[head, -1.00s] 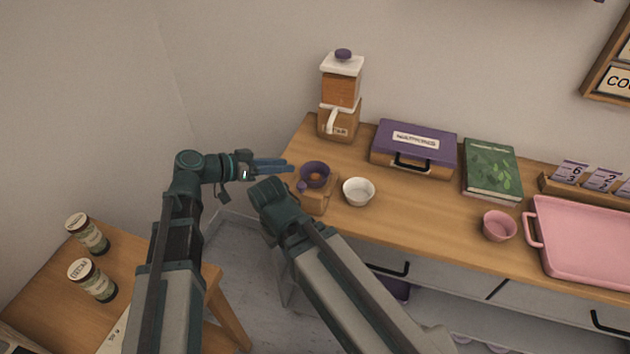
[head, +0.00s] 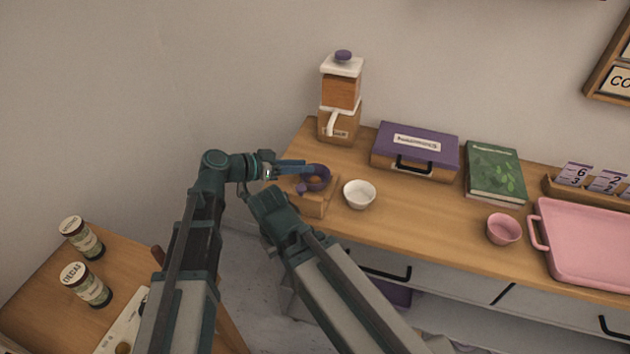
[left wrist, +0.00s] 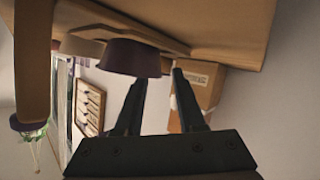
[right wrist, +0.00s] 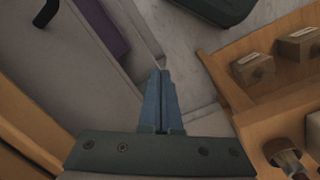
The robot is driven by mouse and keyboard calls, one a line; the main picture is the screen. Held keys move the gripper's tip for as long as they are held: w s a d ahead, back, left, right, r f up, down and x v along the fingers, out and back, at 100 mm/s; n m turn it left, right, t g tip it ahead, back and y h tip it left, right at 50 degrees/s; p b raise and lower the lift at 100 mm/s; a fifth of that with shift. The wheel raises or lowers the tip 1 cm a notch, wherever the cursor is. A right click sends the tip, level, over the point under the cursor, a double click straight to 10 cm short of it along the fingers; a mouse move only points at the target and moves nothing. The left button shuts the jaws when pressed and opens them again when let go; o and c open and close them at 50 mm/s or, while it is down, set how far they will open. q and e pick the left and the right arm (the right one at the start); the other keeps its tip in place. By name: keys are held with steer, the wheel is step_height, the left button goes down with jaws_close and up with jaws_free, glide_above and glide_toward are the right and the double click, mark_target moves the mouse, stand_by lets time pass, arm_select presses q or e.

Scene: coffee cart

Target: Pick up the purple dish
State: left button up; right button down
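The purple dish (head: 318,178) sits on a small wooden stand (head: 316,206) at the left end of the counter. It also shows in the left wrist view (left wrist: 130,57), where the picture looks upside down. My left gripper (head: 312,167) is level with the dish at its left and far side, its fingers partly overlapping the rim in the head view. In the left wrist view its fingers (left wrist: 158,78) are apart, with the dish near one fingertip. I cannot tell whether they touch. My right gripper (right wrist: 162,75) is shut and empty, pointing down over the floor.
A white bowl (head: 359,195) stands right of the stand. A grinder (head: 340,95) is behind it, with a purple-lidded box (head: 415,150) to the right. A pink bowl (head: 503,229) and pink tray (head: 590,240) are farther right. Jars (head: 86,285) stand on a low table.

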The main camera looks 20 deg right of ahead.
arm_select(q)
jaws_close()
steer(key=shift+r, duration=0.1)
stand_by(0.3)
step_height(320, 180, up, 10)
steer(key=p, duration=1)
